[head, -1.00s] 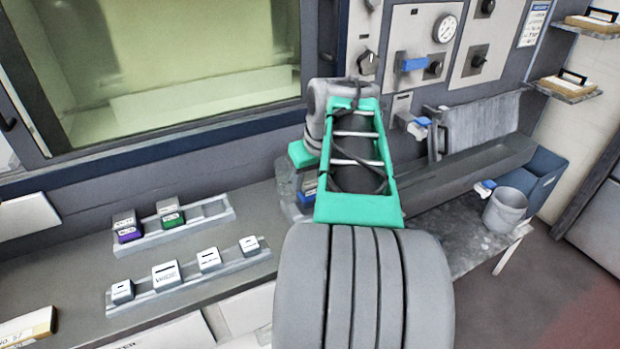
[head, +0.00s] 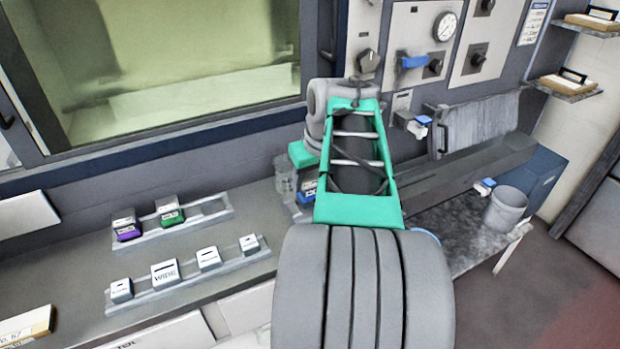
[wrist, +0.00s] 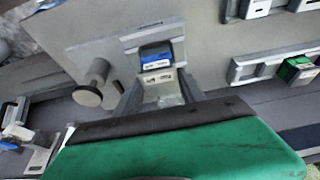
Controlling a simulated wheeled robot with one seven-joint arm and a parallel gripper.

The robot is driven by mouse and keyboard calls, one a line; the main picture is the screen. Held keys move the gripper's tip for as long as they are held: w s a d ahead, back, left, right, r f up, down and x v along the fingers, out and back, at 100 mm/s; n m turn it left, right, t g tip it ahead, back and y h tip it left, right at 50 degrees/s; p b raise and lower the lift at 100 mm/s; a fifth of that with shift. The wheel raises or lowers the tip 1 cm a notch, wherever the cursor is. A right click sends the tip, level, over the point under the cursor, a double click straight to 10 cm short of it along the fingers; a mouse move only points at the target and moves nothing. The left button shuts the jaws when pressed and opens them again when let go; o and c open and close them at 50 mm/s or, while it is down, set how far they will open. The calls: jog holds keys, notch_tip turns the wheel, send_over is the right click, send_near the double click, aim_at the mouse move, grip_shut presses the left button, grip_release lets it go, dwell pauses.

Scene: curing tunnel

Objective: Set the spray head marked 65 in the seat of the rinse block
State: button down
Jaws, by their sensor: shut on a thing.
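In the wrist view my gripper (wrist: 162,98) is shut on a pale block (wrist: 162,86), seemingly a spray head, with small dark marks on its top. No number on it is legible. Right beyond it a blue spray head (wrist: 156,58) with a white label stands at a short light-grey holder (wrist: 126,40). I cannot tell whether the pale block touches either one, or whether this holder is the rinse block. In the head view my arm hides the gripper and the held block; some blue (head: 306,197) shows beside the green arm frame.
Purple (head: 126,228) and green (head: 170,211) heads stand on the back rail (head: 216,208). Several white heads stand on the front rail (head: 200,281). A round grey knob (wrist: 88,95) is left of the held block. A grey bucket (head: 505,210) stands at right.

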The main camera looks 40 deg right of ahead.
jog(key=shift+f+b, duration=0.9)
jog(key=shift+f, duration=0.2)
dwell(0.4)
jog(key=c, duration=0.6)
grip_release()
